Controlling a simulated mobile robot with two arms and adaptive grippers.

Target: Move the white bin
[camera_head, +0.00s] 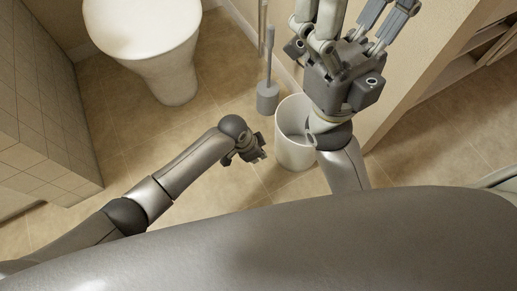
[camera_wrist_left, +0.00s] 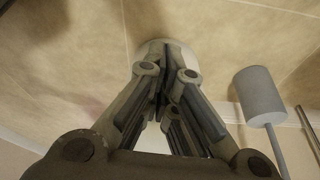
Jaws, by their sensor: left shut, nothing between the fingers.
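The white bin (camera_head: 294,154) stands upright on the tiled floor, right of the middle in the head view. My right arm covers part of its right side and rim. My left gripper (camera_head: 256,153) is just left of the bin, low down. In the left wrist view its fingers (camera_wrist_left: 164,78) are shut with nothing between them. Part of the white bin (camera_wrist_left: 150,49) shows behind the fingers; the rest is hidden. My right gripper (camera_head: 358,14) is above and beyond the bin with its fingers spread, and looks empty.
A grey toilet brush holder (camera_head: 267,97) stands behind the bin, by the wall; it also shows in the left wrist view (camera_wrist_left: 258,95). A white toilet (camera_head: 168,70) stands at the back left. A wall end (camera_head: 400,105) is close on the right.

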